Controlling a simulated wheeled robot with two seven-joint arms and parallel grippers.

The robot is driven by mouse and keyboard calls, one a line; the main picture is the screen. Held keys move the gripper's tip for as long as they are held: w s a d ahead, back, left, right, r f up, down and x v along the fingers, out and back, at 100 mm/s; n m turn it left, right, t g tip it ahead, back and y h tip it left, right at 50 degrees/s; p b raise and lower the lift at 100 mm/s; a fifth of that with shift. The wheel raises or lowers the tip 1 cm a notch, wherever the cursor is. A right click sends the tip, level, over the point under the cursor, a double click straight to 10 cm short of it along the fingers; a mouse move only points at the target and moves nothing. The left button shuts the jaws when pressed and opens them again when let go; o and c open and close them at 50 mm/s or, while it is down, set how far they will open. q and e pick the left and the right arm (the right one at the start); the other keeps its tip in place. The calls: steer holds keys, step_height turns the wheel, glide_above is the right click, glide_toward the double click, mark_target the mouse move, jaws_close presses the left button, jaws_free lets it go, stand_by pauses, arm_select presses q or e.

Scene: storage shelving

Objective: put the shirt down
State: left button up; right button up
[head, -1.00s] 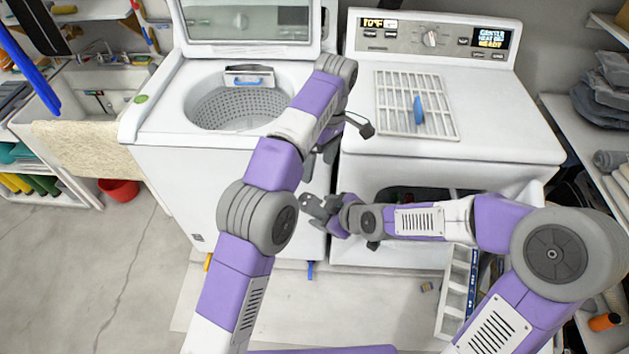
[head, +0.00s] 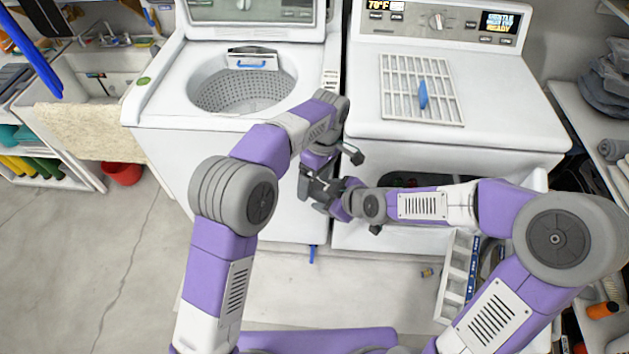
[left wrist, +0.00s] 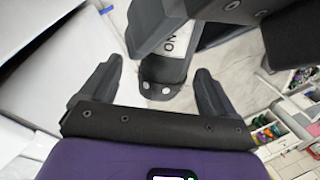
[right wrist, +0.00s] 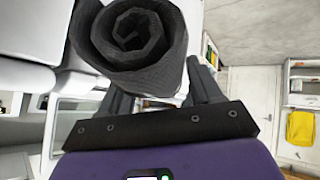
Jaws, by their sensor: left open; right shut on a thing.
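A dark grey shirt, rolled into a spiral (right wrist: 130,40), shows in the right wrist view, where my right gripper (right wrist: 162,92) is shut on it. In the head view my right gripper (head: 328,200) is in front of the gap between the two white machines; I cannot clearly pick out the shirt from the grey parts there. My left gripper (head: 318,172) points down close to the right one. In the left wrist view my left gripper (left wrist: 155,90) has its fingers wide apart, with dark parts just beyond them that I cannot clearly separate.
A washer (head: 160,112) with its lid up and tub open stands left. A dryer (head: 510,105) stands right with its front opening exposed and a white rack (head: 395,85) on top. A sink (head: 95,65) is far left, a shelf of folded cloths (head: 605,85) far right.

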arm_select(q)
steer(key=shift+f, duration=0.2)
steer(key=c, duration=1.2)
arm_select(e)
steer(key=o, duration=1.1)
steer(key=shift+a, duration=0.1)
steer(key=shift+o, duration=0.6)
